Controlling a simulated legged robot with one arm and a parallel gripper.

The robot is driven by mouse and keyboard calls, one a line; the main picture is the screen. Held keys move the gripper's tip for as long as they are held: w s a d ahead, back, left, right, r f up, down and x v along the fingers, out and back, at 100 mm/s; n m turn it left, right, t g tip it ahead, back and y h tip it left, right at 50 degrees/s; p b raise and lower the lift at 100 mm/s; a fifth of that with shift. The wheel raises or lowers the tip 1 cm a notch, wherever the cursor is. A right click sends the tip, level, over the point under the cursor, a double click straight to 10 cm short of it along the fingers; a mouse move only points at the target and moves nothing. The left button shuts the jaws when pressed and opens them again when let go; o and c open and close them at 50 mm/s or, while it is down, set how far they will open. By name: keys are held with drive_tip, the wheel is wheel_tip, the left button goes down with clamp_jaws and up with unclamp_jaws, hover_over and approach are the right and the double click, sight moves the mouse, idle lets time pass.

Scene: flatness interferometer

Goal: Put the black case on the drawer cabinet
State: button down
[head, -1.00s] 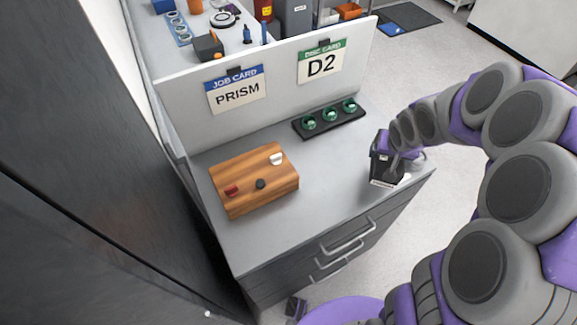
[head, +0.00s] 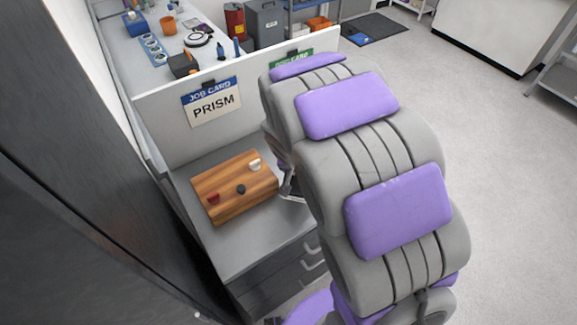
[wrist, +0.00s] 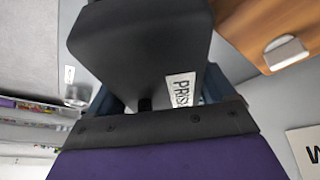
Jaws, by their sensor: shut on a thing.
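The black case (wrist: 140,50) fills the upper middle of the wrist view, with a white label reading "PRISM" on its side. My gripper (wrist: 155,100) is shut on it, with dark blue fingers on both sides. In the head view my arm hides the case and nearly all of the gripper. The drawer cabinet (head: 250,240) has a grey top and dark drawers with silver handles. My arm covers the right part of its top. Whether the case touches the top cannot be told.
A wooden block (head: 225,203) with red, black and white knobs sits on the cabinet top; it also shows close beside the case in the wrist view (wrist: 265,25). A panel with a "PRISM" job card (head: 211,102) stands behind. A dark wall or cabinet (head: 80,200) rises at left.

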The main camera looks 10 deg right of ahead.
drive_tip(key=s+d+m+g+h+p, duration=0.15)
drive_tip(key=s+m+g, duration=0.25)
drive_tip(key=s+m, duration=0.45)
drive_tip(key=shift+m+h, duration=0.25)
drive_tip(key=shift+h, duration=0.1)
drive_tip(key=w+d, duration=0.3)
drive_tip(key=w, duration=0.1)
drive_tip(key=w+d+f+b, duration=0.1)
drive_tip(key=w+d, duration=0.1)
drive_tip(key=w, duration=0.2)
drive_tip(key=w+d+b, duration=0.1)
drive_tip(key=w+d, duration=0.2)
drive_tip(key=w, duration=0.1)
drive_tip(key=shift+w+d+f, duration=0.25)
drive_tip(key=shift+d+f, duration=0.05)
drive_tip(key=shift+d, duration=0.05)
drive_tip(key=shift+w+d, duration=0.4)
drive_tip(key=shift+w, duration=0.05)
wheel_tip(320, 180, down, 4)
drive_tip(key=shift+r+b, duration=0.15)
drive_tip(key=shift+b, duration=0.5)
drive_tip(key=shift+r, duration=0.1)
unclamp_jaws()
